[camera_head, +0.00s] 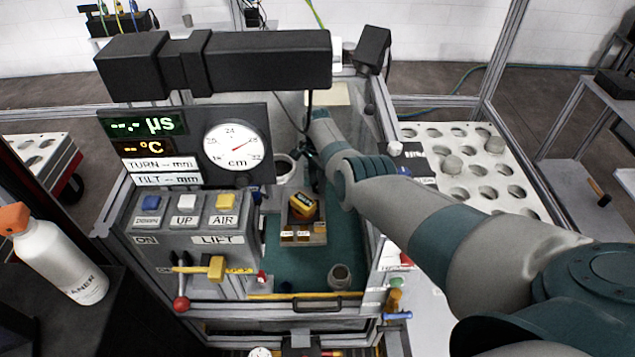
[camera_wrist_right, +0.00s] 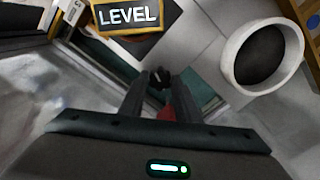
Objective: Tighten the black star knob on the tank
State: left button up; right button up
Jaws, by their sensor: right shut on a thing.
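My right arm reaches from the right into the glass-sided bay of the machine in the head view. My right gripper (camera_head: 314,170) is small and dark there, at the back of the bay, and its fingertips are hard to make out. In the right wrist view my right gripper (camera_wrist_right: 160,88) has its two fingers close on either side of a small black knob (camera_wrist_right: 160,76), which appears to be the star knob. The fingers and shadow hide much of its shape. A red part (camera_wrist_right: 166,113) shows between the fingers. My left gripper is not in view.
A pale round open vessel (camera_head: 286,168) stands left of the gripper; a white open cup (camera_wrist_right: 262,57) shows in the wrist view. A LEVEL sign (camera_wrist_right: 128,17) is close by. A yellow-topped device (camera_head: 303,206) and a small grey cup (camera_head: 340,277) are on the teal floor.

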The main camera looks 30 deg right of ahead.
jog(key=m, duration=0.3)
jog(key=shift+m, duration=0.4)
jog(key=m, duration=0.3)
jog(key=shift+m+b, duration=0.3)
jog(key=m, duration=0.6)
jog(key=shift+w+r+b, duration=0.1)
jog(key=shift+b, duration=0.3)
jog(key=o, duration=1)
jog(key=shift+o, duration=0.2)
